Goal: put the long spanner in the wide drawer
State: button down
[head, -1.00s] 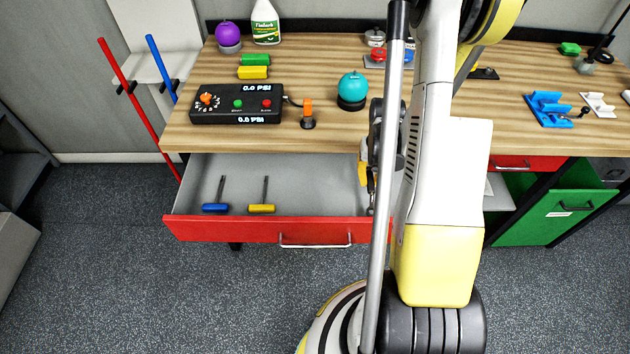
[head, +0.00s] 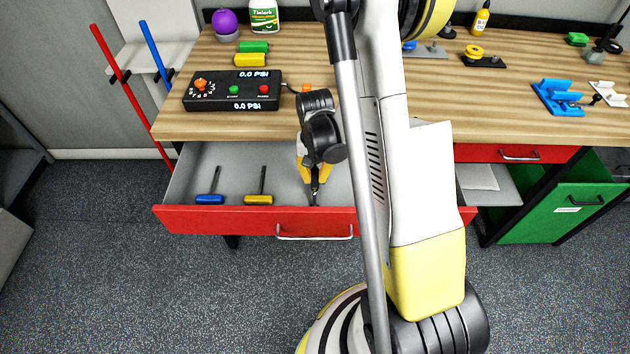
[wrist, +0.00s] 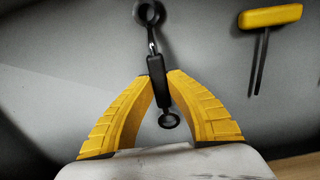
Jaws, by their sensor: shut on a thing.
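The wide drawer (head: 200,220) is pulled open below the workbench, with a red front and a grey inside. The spanner shows only as a small dark piece below the fingers in the head view (head: 315,190). The grey drawer floor is behind it; I cannot tell whether the spanner touches it.
A blue T-handled key (head: 210,199) and a yellow T-handled key (head: 259,199) lie in the drawer's left part. The yellow one also shows in the wrist view (wrist: 270,16). The workbench top (head: 330,80) holds a control box (head: 231,89). A green drawer (head: 570,217) stands open at right.

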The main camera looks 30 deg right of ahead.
jog(key=shift+f, duration=0.2)
jog(key=c, duration=1.4)
grip_release()
jog(key=shift+c, duration=0.2)
notch_tip(320, 180, up, 12)
jog(key=p, duration=0.5)
notch_tip(320, 180, up, 16)
jog(key=n+t, duration=0.4)
jog(key=t, duration=0.1)
send_over(315, 178)
jog(key=s+a, duration=0.5)
jog(key=a, duration=0.4)
jog(key=s+a+r+n+t, duration=0.2)
jog(key=s+a+r, duration=0.1)
jog(key=s+a, duration=0.1)
jog(key=shift+s+a+r+n, duration=0.15)
jog(key=shift+s+r+n, duration=0.2)
jog(key=shift+s, duration=0.4)
